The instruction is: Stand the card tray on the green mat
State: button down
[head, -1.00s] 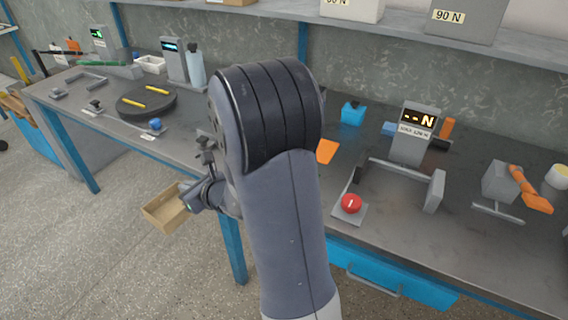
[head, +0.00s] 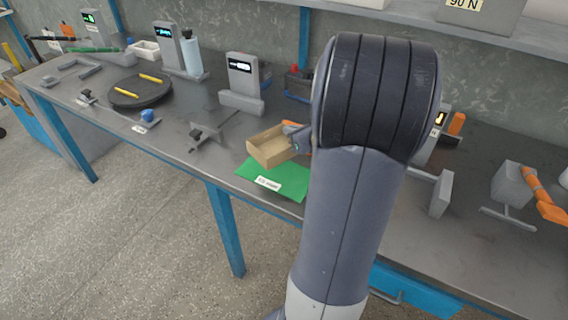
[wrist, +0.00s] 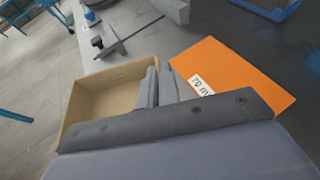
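The card tray (head: 262,154) is a shallow, open tan box, seen over the back part of the green mat (head: 296,188) in the head view. I cannot tell whether it touches the mat or hangs just above it. The mat has a white label at its front edge. My gripper (head: 299,140) is at the tray's right side, partly hidden behind my arm. In the wrist view my gripper's fingers (wrist: 157,78) are closed about the right wall of the tray (wrist: 85,106). The tray looks empty and roughly level. The green mat is hidden in the wrist view.
An orange mat (wrist: 240,72) with a white label lies to the tray's right in the wrist view. A grey clamp-like fixture (head: 208,136) stands left of the green mat. A grey display unit (head: 242,80) stands behind. The bench's front edge is close to the mat.

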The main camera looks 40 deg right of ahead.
aim_at(292, 162)
notch_tip(292, 162, down, 8)
jog(key=shift+r+b, duration=0.15)
jog(key=shift+b, duration=0.7)
jog(key=shift+f, duration=0.2)
jog(key=c, duration=1.6)
grip_release()
jog(key=shift+c, duration=0.2)
jog(key=shift+r, duration=0.1)
jog(key=shift+r, duration=0.15)
jog(key=p+v, duration=0.1)
jog(key=v, duration=1.1)
